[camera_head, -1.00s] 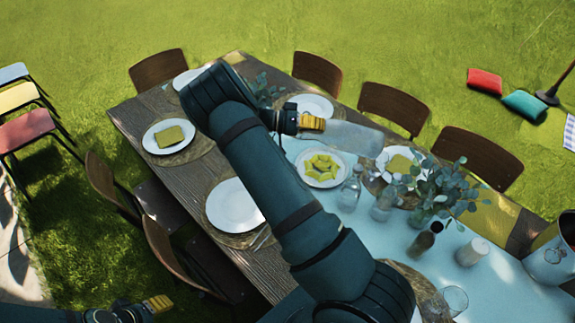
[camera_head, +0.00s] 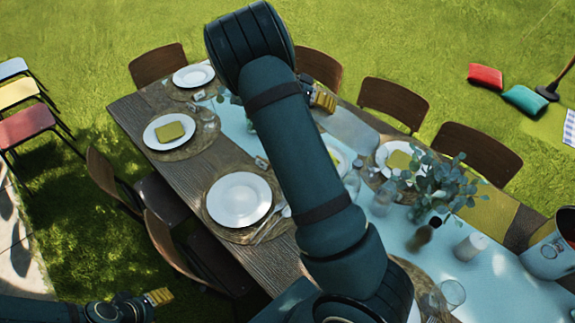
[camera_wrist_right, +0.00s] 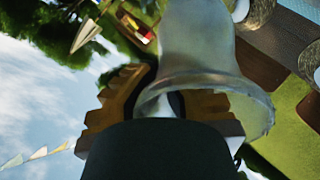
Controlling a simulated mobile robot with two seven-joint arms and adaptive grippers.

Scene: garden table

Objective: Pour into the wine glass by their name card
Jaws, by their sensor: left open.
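My right gripper (camera_head: 323,99) is shut on a clear glass carafe (camera_head: 352,130), held above the table and slanting down to the right in the head view. In the right wrist view the carafe (camera_wrist_right: 195,45) sits between the fingers (camera_wrist_right: 165,108), its flared glass rim towards the camera. I cannot tell a liquid in it. Clear glasses (camera_head: 352,183) stand on the blue runner; another glass (camera_head: 452,294) is at the near end. A small pale name card (camera_head: 261,163) lies by the near-left plate; its writing is unreadable. My left gripper (camera_head: 158,297) is open and empty, off the table's left side.
White plates (camera_head: 239,214) lie on round woven mats along the wooden table (camera_head: 150,105). A leafy plant (camera_head: 437,192), a dark bottle (camera_head: 424,236), a white candle (camera_head: 471,247) and a metal bucket (camera_head: 551,252) occupy the right part. My right arm hides the table's middle.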

